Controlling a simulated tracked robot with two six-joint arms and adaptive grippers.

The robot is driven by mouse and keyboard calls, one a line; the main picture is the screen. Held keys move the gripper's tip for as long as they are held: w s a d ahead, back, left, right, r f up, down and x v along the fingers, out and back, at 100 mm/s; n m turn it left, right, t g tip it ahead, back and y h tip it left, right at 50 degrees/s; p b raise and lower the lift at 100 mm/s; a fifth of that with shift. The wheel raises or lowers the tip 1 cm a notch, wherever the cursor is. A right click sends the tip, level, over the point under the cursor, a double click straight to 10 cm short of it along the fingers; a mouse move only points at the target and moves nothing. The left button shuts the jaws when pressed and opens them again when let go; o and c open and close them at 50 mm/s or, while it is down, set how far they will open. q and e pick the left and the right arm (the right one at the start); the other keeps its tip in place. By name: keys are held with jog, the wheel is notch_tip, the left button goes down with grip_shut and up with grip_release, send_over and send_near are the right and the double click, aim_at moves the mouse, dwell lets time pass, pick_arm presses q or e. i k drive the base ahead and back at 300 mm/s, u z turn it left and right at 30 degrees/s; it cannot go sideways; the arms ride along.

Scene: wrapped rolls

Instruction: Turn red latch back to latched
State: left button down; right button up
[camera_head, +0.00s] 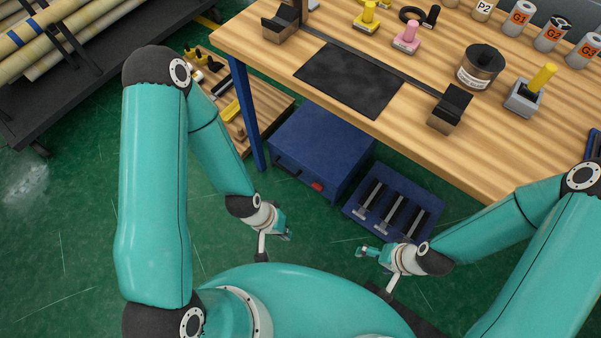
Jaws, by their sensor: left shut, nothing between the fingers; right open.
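A small red latch (317,186) sits on the front face of a blue box (318,146) on the floor beneath the wooden table. It is too small here to tell which way it is turned. My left gripper (287,236) is shut and empty, in front of the blue box, to the left of the latch and nearer to me. My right gripper (362,251) is open and empty, to the right of the latch and nearer to me. Both grippers are apart from the box.
A blue rack with metal bars (394,208) stands right of the box. The wooden table (400,125) overhangs both, with a blue leg (246,112) at left. On top are a black mat (350,79), a dark can (479,68) and labelled rolls (516,19). Green floor (80,220) is open at left.

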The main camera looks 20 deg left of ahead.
aim_at(317, 185)
jog(key=k, duration=1.2)
jog(key=u, duration=0.5)
jog(key=i, duration=0.85)
jog(key=u, duration=0.7)
jog(key=i, duration=0.35)
jog(key=z, duration=0.2)
